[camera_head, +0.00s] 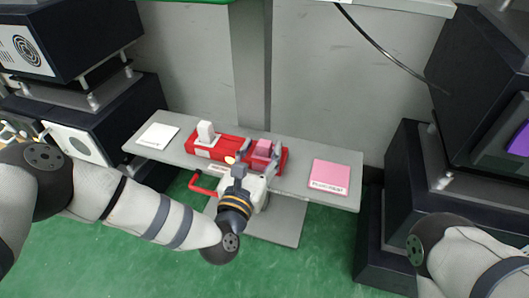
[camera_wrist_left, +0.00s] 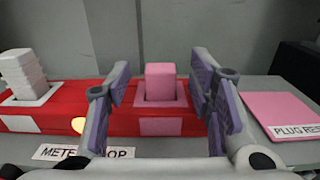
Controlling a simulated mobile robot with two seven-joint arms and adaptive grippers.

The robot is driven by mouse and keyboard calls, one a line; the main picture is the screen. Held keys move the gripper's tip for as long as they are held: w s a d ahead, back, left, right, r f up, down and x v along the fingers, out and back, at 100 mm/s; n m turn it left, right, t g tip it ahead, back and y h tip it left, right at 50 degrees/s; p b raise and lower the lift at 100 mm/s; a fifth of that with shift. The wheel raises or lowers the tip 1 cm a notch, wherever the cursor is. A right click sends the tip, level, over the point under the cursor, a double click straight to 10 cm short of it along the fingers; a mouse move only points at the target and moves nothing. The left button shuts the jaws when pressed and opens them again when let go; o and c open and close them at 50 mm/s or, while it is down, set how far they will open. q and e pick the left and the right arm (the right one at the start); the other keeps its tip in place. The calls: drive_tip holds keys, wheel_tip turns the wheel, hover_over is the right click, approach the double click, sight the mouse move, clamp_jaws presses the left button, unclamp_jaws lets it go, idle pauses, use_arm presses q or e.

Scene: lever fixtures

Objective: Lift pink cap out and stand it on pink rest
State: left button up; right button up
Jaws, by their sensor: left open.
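The pink cap (camera_head: 263,148) sits in a pink socket at the right end of the red fixture (camera_head: 232,150). In the left wrist view the pink cap (camera_wrist_left: 160,82) stands upright in its socket, between my fingers. My left gripper (camera_head: 258,158) is open in front of the cap, one finger on each side; it also shows in the left wrist view (camera_wrist_left: 162,85). I cannot tell whether the fingers touch the cap. The pink rest (camera_head: 330,176) is a flat empty pad on the right of the shelf, and shows at the right of the wrist view (camera_wrist_left: 283,112). My right gripper is out of view.
A white cap (camera_head: 206,132) stands at the red fixture's left end. A white pad (camera_head: 157,136) lies on the shelf's left side. A red lever handle (camera_head: 202,187) sticks out below the shelf (camera_head: 296,189). Dark cabinets stand on both sides.

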use_arm(q)
drive_tip(key=shift+x, duration=1.2)
drive_tip(key=shift+f, duration=0.1)
drive_tip(key=c, duration=1.1)
drive_tip(key=shift+c, duration=0.2)
